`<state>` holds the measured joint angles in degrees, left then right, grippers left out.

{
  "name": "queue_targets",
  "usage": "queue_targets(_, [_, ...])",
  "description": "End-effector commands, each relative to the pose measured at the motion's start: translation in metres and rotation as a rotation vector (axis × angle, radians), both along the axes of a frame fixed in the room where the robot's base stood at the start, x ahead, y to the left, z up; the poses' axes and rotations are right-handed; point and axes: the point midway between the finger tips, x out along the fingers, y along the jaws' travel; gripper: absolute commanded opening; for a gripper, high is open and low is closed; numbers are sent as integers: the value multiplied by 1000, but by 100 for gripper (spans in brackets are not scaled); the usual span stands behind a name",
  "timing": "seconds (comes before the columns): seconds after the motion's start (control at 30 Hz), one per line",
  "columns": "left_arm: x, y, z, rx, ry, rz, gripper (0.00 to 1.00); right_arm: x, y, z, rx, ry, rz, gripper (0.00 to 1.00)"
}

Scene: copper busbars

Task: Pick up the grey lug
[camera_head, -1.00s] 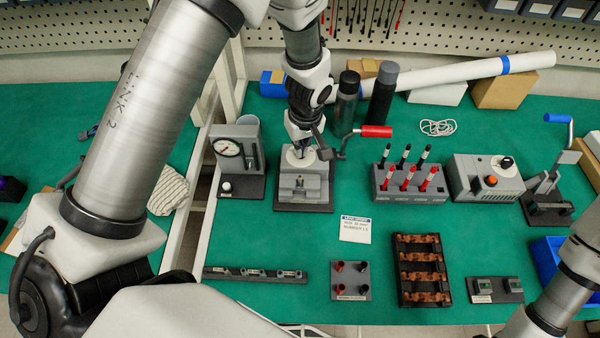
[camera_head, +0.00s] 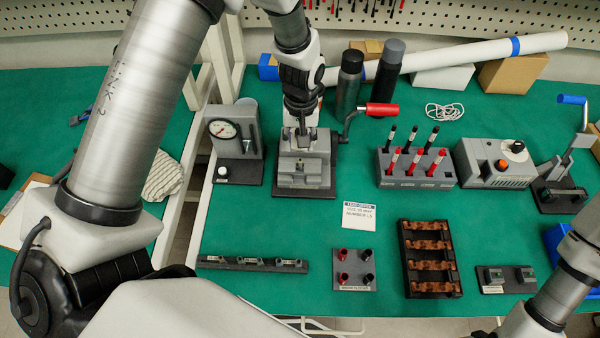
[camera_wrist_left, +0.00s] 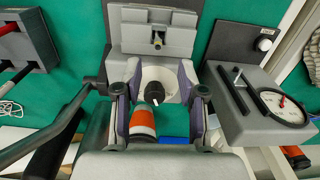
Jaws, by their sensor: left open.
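My left gripper (camera_head: 302,130) is open and points down over the back part of the grey press (camera_head: 287,180). In the left wrist view its two fingers (camera_wrist_left: 157,92) stand apart on either side of a pale round part of the press, with a black-tipped orange and white cylinder (camera_wrist_left: 143,122) visible between them. A small grey metal piece (camera_wrist_left: 158,38) sits in the slot of the press block. It is too small to tell whether it is the grey lug. My right arm enters at the lower right; its gripper is out of view.
A dial gauge stand (camera_head: 223,130) is left of the press, and a red-handled lever (camera_head: 382,109) juts out right. Two dark bottles (camera_head: 349,80) stand behind. In front are a black strip holder (camera_head: 252,264), a post block (camera_head: 354,270) and a copper busbar tray (camera_head: 405,285).

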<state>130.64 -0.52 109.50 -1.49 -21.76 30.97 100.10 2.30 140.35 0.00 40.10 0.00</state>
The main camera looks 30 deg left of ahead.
Motion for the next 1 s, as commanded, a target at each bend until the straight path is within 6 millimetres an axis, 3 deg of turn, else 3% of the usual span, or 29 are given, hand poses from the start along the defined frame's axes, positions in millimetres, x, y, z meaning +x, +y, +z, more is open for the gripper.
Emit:
queue_targets(0.5, [-1, -2, -72, 1, -1, 2, 40, 1, 0, 23, 0, -3, 0, 40])
queue_targets(0.7, [0, -2, -76, 1, -2, 2, 40, 1, 0, 22, 0, -3, 0, 40])
queue_targets(0.73, [0, -2, -76, 1, -2, 2, 37, 1, 0, 21, 0, -3, 0, 40])
queue_targets(0.87, [0, -1, -76, 1, -2, 2, 2, 1, 0, 21, 0, -2, 0, 40])
queue_targets(1.0, [0, -1, -76, 1, -2, 1, 0, 1, 0, 21, 0, -2, 0, 40])
